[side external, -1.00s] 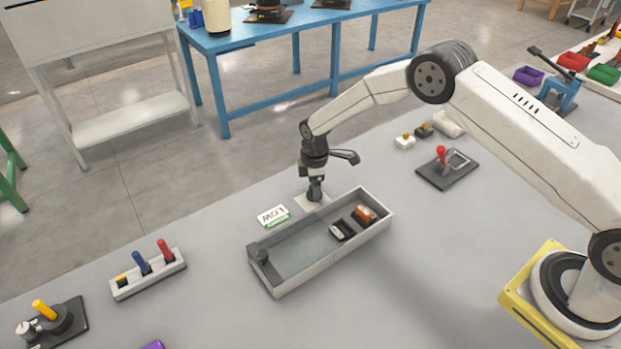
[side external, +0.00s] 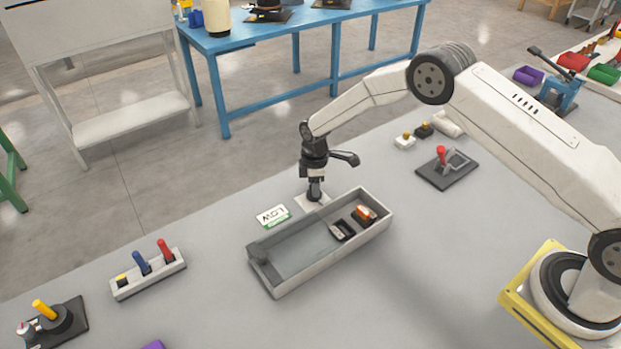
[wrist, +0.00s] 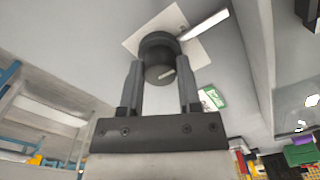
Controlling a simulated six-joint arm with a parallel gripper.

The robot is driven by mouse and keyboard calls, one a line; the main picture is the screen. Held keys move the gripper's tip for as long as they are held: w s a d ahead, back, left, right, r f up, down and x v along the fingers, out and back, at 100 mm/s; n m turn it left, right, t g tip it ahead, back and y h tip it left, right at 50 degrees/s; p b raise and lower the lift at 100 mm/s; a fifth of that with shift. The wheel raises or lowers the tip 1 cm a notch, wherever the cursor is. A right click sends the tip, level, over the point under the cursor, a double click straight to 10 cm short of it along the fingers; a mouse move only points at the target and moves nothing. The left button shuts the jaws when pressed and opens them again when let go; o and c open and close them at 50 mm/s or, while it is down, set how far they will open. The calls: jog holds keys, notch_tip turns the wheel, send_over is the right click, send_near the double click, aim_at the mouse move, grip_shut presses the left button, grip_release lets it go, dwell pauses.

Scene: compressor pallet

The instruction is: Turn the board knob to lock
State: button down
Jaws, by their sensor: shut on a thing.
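The board knob (wrist: 158,50) is dark and round, with a pale mark on its face, in the wrist view. It stands on a white square plate (wrist: 195,52). In the side view the knob is mostly hidden under my gripper, and the plate (side external: 301,203) shows behind the grey tray. My gripper (wrist: 160,75) points down with a finger on each side of the knob and is shut on it. In the side view my gripper (side external: 314,190) is low over the plate. I cannot read the lock position.
A grey tray (side external: 335,268) holding small parts stands just in front of the plate. A white and green card (side external: 273,215) lies left of it. A rack with coloured handles (side external: 150,275) is at the left, and a red-handled clamp (side external: 447,170) at the right. The table front is mostly clear.

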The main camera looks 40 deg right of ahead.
jog(key=m, duration=1.7)
jog(key=shift+m, duration=0.3)
dwell(0.4)
jog(key=shift+c, duration=1.5)
grip_release()
jog(key=shift+r, duration=3.9)
